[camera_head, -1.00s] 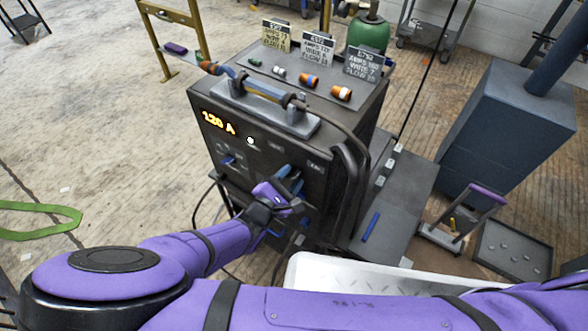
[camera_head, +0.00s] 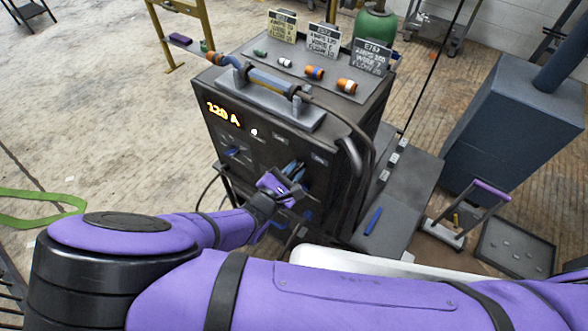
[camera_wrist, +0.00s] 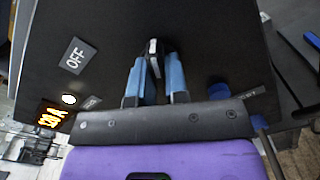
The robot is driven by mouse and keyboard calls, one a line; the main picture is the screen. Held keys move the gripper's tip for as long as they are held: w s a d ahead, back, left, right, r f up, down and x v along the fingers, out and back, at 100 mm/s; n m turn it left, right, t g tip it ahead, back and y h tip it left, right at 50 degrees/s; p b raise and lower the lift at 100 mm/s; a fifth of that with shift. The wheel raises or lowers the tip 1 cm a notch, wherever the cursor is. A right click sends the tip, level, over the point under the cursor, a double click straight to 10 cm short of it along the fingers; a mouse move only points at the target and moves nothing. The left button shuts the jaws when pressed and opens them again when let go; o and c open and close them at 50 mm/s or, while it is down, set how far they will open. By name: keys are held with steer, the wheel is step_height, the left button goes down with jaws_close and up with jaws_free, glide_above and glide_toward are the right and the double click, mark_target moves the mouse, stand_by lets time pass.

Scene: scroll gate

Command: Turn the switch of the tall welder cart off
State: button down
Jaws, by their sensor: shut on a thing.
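The tall welder cart (camera_head: 225,160) is a dark grey cabinet with a lit amber display (camera_head: 222,114) reading about 120 A. A small white lamp (camera_head: 253,132) glows beside the display; it also shows in the wrist view (camera_wrist: 69,99). My gripper (camera_head: 294,172) is at the cart's front panel. In the wrist view my gripper's blue fingers (camera_wrist: 154,76) are shut on the switch (camera_wrist: 153,47), a light-edged lever between their tips. An OFF label (camera_wrist: 76,56) is on the panel to the left of the switch. My fingers partly hide the switch.
A green cylinder (camera_head: 376,25) stands behind. A blue-grey cabinet (camera_head: 510,130) and a small purple-handled cart (camera_head: 445,232) are at the right. The floor at left is mostly open.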

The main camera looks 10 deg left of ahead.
steer(key=n, duration=1)
steer(key=shift+s+n, duration=0.1)
steer(key=shift+n, duration=2.2)
steer(key=c, duration=1.1)
jaws_free()
steer(key=v, duration=1)
steer(key=shift+s+a, duration=0.1)
steer(key=shift+s, duration=0.3)
